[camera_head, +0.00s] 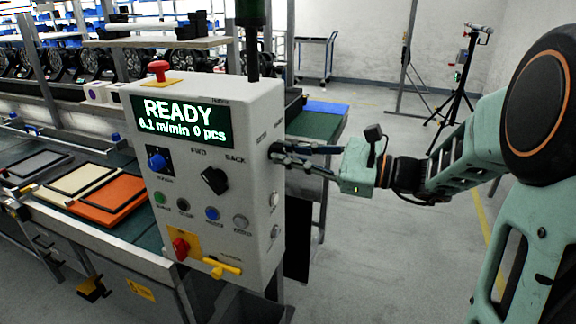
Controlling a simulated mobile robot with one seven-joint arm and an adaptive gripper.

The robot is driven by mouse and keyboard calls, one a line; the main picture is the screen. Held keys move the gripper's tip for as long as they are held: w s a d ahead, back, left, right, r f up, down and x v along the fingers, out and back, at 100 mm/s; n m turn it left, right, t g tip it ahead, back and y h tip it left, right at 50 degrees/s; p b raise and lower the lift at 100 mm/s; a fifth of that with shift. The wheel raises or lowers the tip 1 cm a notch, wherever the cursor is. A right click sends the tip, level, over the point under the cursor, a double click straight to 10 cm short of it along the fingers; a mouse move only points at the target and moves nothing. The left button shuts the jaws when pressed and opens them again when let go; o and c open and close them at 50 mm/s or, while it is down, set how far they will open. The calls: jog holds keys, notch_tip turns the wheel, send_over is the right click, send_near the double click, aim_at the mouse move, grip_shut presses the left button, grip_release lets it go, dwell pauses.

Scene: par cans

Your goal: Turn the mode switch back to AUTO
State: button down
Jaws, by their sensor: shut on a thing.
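The grey control box (240,112) stands at the end of the conveyor, and its display (182,122) reads READY, 6.1 m/min, 0 pcs. My gripper (277,156) reaches in from the right to the upper part of the box's right side face. Its fingers are shut on a small dark knob there, taken as the mode switch. The fingers hide most of it, so its pointing direction cannot be told. Small labels above it are too blurred to read.
The front face has a black FWD/BACK knob (214,181), a blue knob (157,161), several buttons and a red knob (180,249) with a yellow handle (222,266). A red mushroom button (159,70) sits on top. Floor to the right is open; a tripod (462,80) stands behind.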

jog(key=shift+f+n+b, duration=0.15)
jog(key=shift+n+b, duration=0.85)
jog(key=shift+n, duration=0.2)
jog(key=c, duration=1.9)
grip_release()
jog(key=shift+c, duration=0.2)
jog(key=v, duration=1.2)
